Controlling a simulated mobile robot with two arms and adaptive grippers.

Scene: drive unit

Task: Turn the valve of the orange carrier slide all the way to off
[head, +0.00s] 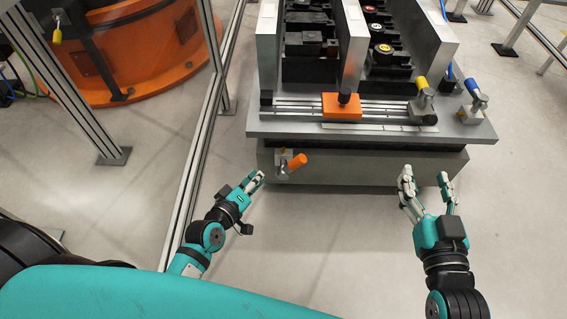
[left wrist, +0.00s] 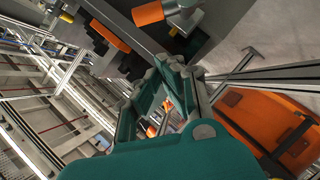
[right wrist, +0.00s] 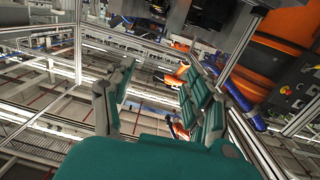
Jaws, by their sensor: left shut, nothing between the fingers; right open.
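The orange carrier slide (head: 343,106) sits on the rail across the front of the drive unit. A valve with an orange handle (head: 297,161) is on the unit's front face, below the plate edge. Its handle tilts up and right from a metal body (head: 281,164); it shows at the top of the left wrist view (left wrist: 148,13). My left gripper (head: 256,179) is shut and empty, just left of this valve and apart from it. My right gripper (head: 427,178) is open and empty, before the unit's front right; its fingers show in the right wrist view (right wrist: 158,70).
A yellow-handled valve (head: 422,84) and a blue-handled valve (head: 472,87) stand on the plate at right. A metal frame post (head: 196,165) runs close to my left arm. Floor between my grippers is clear. A large orange machine (head: 130,50) stands back left.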

